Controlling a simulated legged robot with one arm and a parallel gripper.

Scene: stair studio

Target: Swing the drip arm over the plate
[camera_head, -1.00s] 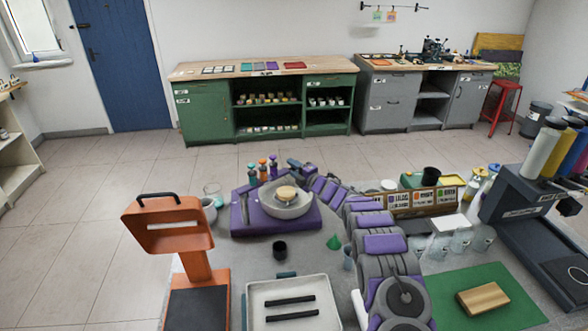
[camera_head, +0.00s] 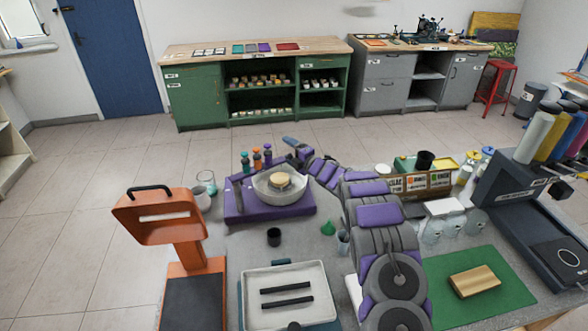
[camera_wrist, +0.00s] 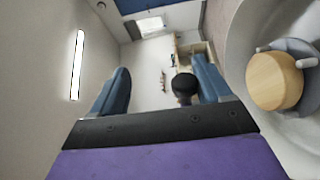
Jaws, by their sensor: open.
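The purple-based wheel unit (camera_head: 236,213) stands on the far part of the table. Its pale round basin (camera_head: 296,192) holds a wooden disc (camera_head: 279,181), also close on the right in the wrist view (camera_wrist: 274,82). I cannot tell for sure which part is the plate. My gripper (camera_head: 293,144) is behind and right of the basin. Its blue fingers (camera_wrist: 162,90) are wide apart in the wrist view. A black round knob (camera_wrist: 184,84) shows between them, nearer the right finger; contact cannot be told. Whether it belongs to the drip arm is unclear.
Small bottles (camera_head: 256,158) stand behind the wheel unit, close to my gripper. An orange stand (camera_head: 187,255) is at left, a white tray (camera_head: 312,275) in front. A black cup (camera_head: 274,237) and green funnel (camera_head: 328,228) stand between. A dark machine (camera_head: 522,195) is at right.

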